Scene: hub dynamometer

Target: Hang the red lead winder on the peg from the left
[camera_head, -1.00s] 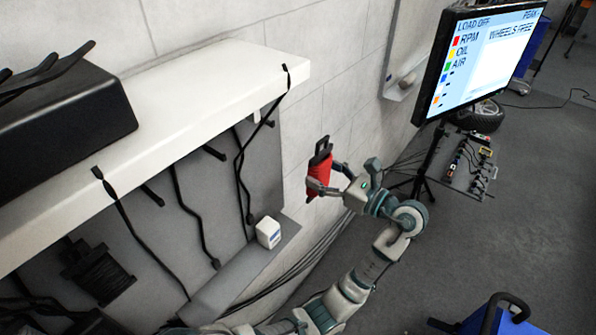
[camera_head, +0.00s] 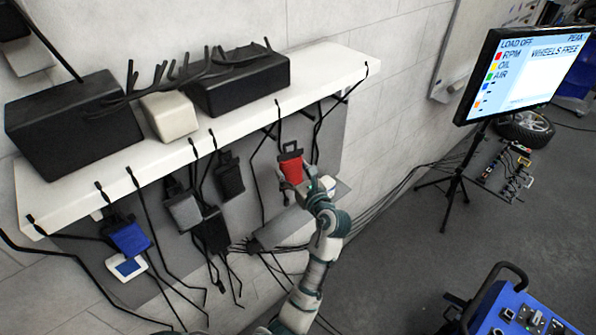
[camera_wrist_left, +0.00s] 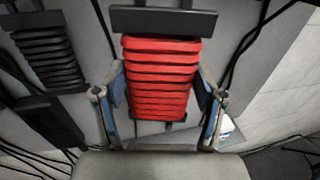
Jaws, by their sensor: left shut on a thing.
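The red lead winder (camera_head: 290,170) has a black handle frame at its top and is roughly upright. In the head view it is in front of the right part of the grey back panel, below the white shelf. My left gripper (camera_head: 297,188) is shut on it, with one finger on each side. In the left wrist view the ribbed red winder (camera_wrist_left: 160,78) sits between the fingers, its black bar across the top. A dark peg (camera_head: 269,131) shows just above and left of the winder; any contact cannot be told. My right gripper is not in view.
Other winders hang to the left: a dark one (camera_head: 229,176), a grey one (camera_head: 184,210) and a blue one (camera_head: 130,238). Black cables dangle from the shelf (camera_head: 325,65) around the winder. A small white box (camera_wrist_left: 228,126) is behind at right. A monitor stand (camera_head: 458,185) is farther right.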

